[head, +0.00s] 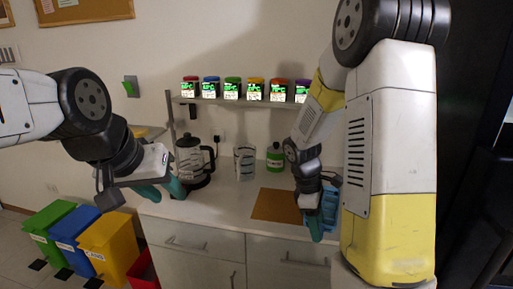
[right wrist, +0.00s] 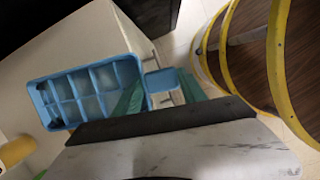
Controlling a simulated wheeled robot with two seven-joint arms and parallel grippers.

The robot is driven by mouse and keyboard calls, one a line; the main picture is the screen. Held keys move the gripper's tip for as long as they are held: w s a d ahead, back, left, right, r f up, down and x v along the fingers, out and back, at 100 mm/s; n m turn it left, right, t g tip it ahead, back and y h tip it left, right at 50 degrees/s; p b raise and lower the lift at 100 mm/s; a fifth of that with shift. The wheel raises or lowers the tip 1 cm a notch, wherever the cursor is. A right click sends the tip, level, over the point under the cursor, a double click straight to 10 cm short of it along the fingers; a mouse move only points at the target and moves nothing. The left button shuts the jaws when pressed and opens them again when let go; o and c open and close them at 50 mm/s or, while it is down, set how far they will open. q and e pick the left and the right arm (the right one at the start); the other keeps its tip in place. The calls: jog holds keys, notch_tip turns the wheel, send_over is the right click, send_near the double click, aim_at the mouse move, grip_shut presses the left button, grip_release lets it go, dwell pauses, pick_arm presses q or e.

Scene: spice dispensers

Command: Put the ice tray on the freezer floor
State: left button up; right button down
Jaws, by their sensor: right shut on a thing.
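The blue ice tray (right wrist: 75,78) has several compartments with pale contents. In the right wrist view it extends left from my right gripper (right wrist: 160,92), whose teal fingers are shut on its end near a small blue tab. In the head view the tray (head: 329,205) is partly hidden by my right arm, and the right gripper (head: 316,224) is over the counter's front area. My left gripper (head: 160,190) is open and empty, left of the coffee press. The freezer floor is not identifiable in either view.
A tall dark surface (head: 468,130) stands at the far right. The counter (head: 225,205) holds a coffee press (head: 193,160), a glass jug (head: 244,163), a green canister (head: 274,157) and a brown board (head: 276,206). Spice dispensers line the shelf above. Coloured bins (head: 108,248) stand at lower left.

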jog(key=w+a+m, duration=0.1)
jog(key=w+m, duration=0.2)
jog(key=m, duration=0.1)
jog(key=w+a+m+g+y, duration=0.1)
jog(key=w+a+m, duration=0.1)
jog(key=w+m, duration=0.2)
jog(key=w+a+m+y, duration=0.1)
jog(key=w+a+m, duration=0.1)
jog(key=w+m, duration=0.2)
jog(key=shift+w+a+f+g, duration=0.1)
jog(key=shift+w+a+g, duration=0.1)
jog(key=shift+g, duration=0.2)
jog(key=shift+w+a+m+y, duration=0.35)
jog(key=shift+w+m+y, duration=0.05)
jog(key=shift+m, duration=0.1)
